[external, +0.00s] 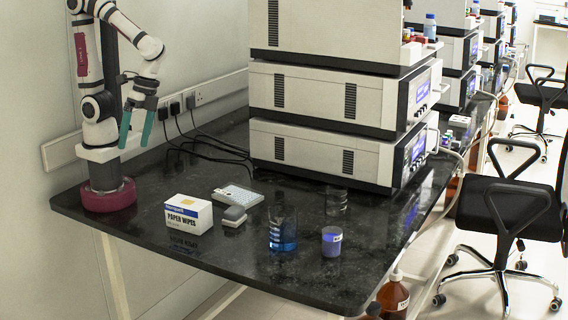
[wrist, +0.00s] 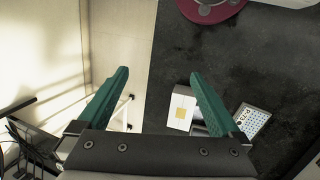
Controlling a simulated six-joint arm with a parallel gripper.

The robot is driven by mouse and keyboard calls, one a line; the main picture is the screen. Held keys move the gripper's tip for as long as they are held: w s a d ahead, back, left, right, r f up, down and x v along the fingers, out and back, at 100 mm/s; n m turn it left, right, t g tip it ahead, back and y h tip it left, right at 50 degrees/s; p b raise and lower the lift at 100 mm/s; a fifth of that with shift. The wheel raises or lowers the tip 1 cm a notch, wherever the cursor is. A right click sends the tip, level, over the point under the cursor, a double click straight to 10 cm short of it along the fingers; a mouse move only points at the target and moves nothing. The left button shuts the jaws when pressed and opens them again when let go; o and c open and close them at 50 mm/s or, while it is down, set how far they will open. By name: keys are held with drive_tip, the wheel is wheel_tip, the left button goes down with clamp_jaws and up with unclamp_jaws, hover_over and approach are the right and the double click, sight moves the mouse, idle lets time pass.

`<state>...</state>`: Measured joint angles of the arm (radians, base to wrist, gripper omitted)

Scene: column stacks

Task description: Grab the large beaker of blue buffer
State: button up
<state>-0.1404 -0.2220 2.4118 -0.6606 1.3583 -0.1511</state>
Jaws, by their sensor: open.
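A clear glass beaker or flask with blue liquid (external: 282,230) stands upright near the front middle of the black bench in the external view. My gripper (external: 136,130) is raised above the left end of the bench, well apart from the glassware. Its two green fingers are open with nothing between them; they also show in the wrist view (wrist: 158,80). The blue-filled glass is not visible in the wrist view.
A paper wipes box (external: 188,218), a keypad-like plate (external: 238,196), a small grey device (external: 234,214) and a purple-blue jar (external: 331,241) stand near the glass. Another clear vessel (external: 336,199) is behind. Stacked instruments (external: 330,150) block the back. The bench's front edge (external: 230,271) is clear.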

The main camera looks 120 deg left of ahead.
drive_tip(key=w+d+f+n+t+h, duration=0.1)
drive_tip(key=w+d+n+h, duration=0.25)
drive_tip(key=w+n, duration=0.35)
drive_tip(key=n+t, duration=1.2)
drive_tip(key=n, duration=1)
approach(289, 234)
drive_tip(key=shift+h, duration=0.35)
drive_tip(key=x, duration=0.9)
drive_tip(key=shift+w+a+f, duration=0.15)
drive_tip(key=shift+w+f, duration=0.2)
drive_tip(key=shift+f, duration=0.1)
drive_tip(key=c, duration=1.3)
drive_tip(key=shift+r, duration=0.1)
